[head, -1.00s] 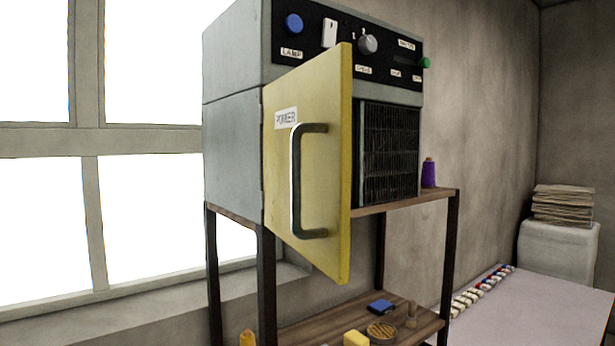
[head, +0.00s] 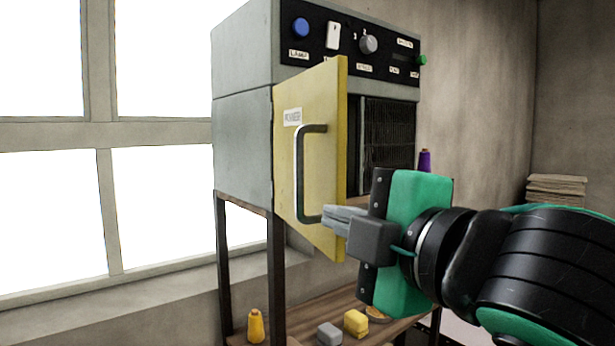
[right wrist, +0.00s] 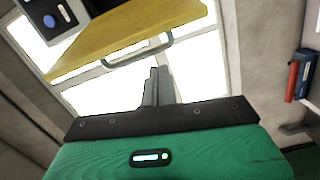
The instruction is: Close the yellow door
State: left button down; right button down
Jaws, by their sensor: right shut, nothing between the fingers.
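The yellow door (head: 318,120) stands ajar on the front of a grey cabinet (head: 243,140), hinged at its left edge and swung outward. It carries a white label and a dark bar handle (head: 301,175). My right gripper (head: 328,217) is shut and empty, its fingertips in front of the door's lower part, close to the handle's lower end. I cannot tell whether they touch. In the right wrist view the shut fingers (right wrist: 156,88) point toward the handle (right wrist: 137,55) and the yellow door (right wrist: 130,35). My left gripper is not in view.
The cabinet sits on a wooden shelf stand with dark legs (head: 277,270). A yellow bottle (head: 256,327), a grey block (head: 329,334) and a yellow block (head: 356,322) are on or near the lower shelf. A purple spool (head: 425,161) stands behind my gripper. A window fills the left.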

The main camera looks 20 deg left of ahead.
aim_at(303, 177)
jog(key=s+a+r+n, duration=0.2)
jog(key=s+r, duration=0.2)
jog(key=shift+y, duration=0.4)
jog(key=w+a+p, duration=0.1)
jog(key=w+p, duration=0.1)
jog(key=w, duration=0.1)
jog(key=w+a+p, duration=0.1)
jog(key=w+p, duration=0.1)
jog(key=p, duration=0.1)
jog(key=w+a+p, duration=0.1)
jog(key=w+p, duration=0.2)
jog(key=shift+w+a+f, duration=0.1)
jog(key=shift+w+a, duration=0.25)
jog(key=shift+a, duration=0.05)
jog(key=shift+d+f, duration=0.1)
jog(key=shift+d, duration=0.05)
